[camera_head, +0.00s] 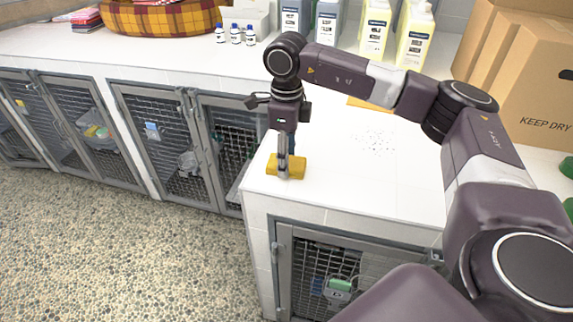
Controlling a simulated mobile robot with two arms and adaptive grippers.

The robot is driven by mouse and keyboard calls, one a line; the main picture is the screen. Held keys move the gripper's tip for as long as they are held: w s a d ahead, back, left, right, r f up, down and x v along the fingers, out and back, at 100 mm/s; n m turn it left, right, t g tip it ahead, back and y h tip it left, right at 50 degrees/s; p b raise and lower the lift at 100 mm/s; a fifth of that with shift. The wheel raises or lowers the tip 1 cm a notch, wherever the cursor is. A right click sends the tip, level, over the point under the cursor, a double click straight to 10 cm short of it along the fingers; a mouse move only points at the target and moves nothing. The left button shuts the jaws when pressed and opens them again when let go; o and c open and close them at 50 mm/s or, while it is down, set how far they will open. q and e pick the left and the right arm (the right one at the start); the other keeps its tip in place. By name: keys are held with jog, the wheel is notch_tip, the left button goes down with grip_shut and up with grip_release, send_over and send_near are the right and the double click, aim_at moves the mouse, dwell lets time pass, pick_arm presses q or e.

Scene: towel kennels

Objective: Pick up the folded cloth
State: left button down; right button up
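A small yellow folded cloth (299,168) lies at the left edge of the white counter's near corner. My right gripper (287,166) points straight down at it. One finger comes down across the cloth's near face and the other goes down behind it, partly hidden. I cannot tell whether the fingers press on the cloth or stand apart from it. The cloth appears to rest on the counter. My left gripper is not in view.
The white counter (340,190) is clear around the cloth, with dark specks (376,142) farther back. Small bottles (235,36), large jugs (411,38), a plaid basket (160,18) and a cardboard box (520,80) stand behind. Mesh kennel doors (165,135) line the front below.

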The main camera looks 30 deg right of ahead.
jog(key=c, duration=0.3)
jog(key=shift+r, duration=0.15)
jog(key=shift+w+r, duration=0.1)
jog(key=shift+r, duration=0.5)
notch_tip(320, 180, up, 19)
jog(key=shift+f, duration=0.2)
